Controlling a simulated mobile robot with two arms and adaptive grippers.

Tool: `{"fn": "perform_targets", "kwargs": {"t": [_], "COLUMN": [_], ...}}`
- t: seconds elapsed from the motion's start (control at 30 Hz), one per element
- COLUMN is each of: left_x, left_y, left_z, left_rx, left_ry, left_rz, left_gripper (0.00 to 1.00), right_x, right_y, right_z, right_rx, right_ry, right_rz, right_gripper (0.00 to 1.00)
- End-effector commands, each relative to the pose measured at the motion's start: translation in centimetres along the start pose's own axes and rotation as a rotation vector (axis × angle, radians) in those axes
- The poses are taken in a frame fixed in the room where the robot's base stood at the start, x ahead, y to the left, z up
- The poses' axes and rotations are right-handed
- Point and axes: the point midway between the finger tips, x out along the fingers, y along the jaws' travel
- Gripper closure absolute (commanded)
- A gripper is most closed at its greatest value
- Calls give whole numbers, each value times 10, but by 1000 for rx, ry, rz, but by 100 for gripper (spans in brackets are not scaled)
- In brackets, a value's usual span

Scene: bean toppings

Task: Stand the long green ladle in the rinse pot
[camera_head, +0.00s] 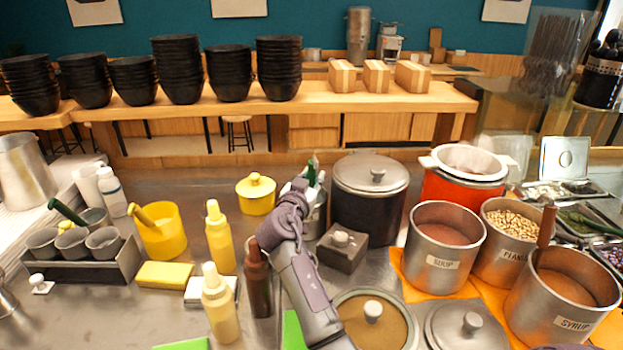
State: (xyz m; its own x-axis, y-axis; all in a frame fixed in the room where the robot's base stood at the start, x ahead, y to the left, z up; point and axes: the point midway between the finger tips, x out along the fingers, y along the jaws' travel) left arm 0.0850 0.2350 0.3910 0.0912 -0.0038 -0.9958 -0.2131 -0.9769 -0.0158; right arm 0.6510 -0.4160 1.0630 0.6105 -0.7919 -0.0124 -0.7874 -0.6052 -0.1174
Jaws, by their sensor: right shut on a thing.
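My right gripper (291,199) is in the middle of the counter, seen from behind, and is shut. A green handle (312,172), which looks like the green ladle's, rises at its fingertips; the grip itself and the ladle's lower end are hidden. A metal pot (317,222) stands just behind and right of the gripper, partly covered by it. Whether the ladle is inside this pot or only in front of it, I cannot tell. Another dark green handle (66,211) leans out of a metal cup at the left. My left gripper is not in view.
A large dark lidded pot (370,205) and a grey box (342,248) stand right of the gripper. Yellow bottles (219,238) and a brown bottle (257,280) stand close on its left. A lidded brown pot (377,324) is in front. Open soup pots (444,247) fill the right.

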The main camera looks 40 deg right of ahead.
Motion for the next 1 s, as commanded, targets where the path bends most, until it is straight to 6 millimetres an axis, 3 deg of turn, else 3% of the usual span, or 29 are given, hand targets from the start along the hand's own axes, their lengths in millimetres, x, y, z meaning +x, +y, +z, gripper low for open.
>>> {"fn": "perform_targets", "kwargs": {"t": [0.23,0.27,0.4,0.73,1.0], "left_x": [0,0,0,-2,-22], "left_y": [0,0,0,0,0], "left_z": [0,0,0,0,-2], "left_rx": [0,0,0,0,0], "left_ry": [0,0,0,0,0], "left_rz": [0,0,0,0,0], "left_gripper": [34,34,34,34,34], "right_x": [0,0,0,0,-6], "right_y": [0,0,0,0,0], "right_z": [-1,-1,-1,-3,-35], "right_rx": [1,1,0,0,2], "right_ry": [1,1,1,0,0], "right_rz": [0,0,0,0,-1], "right_gripper": [100,69,46,45,45]}}
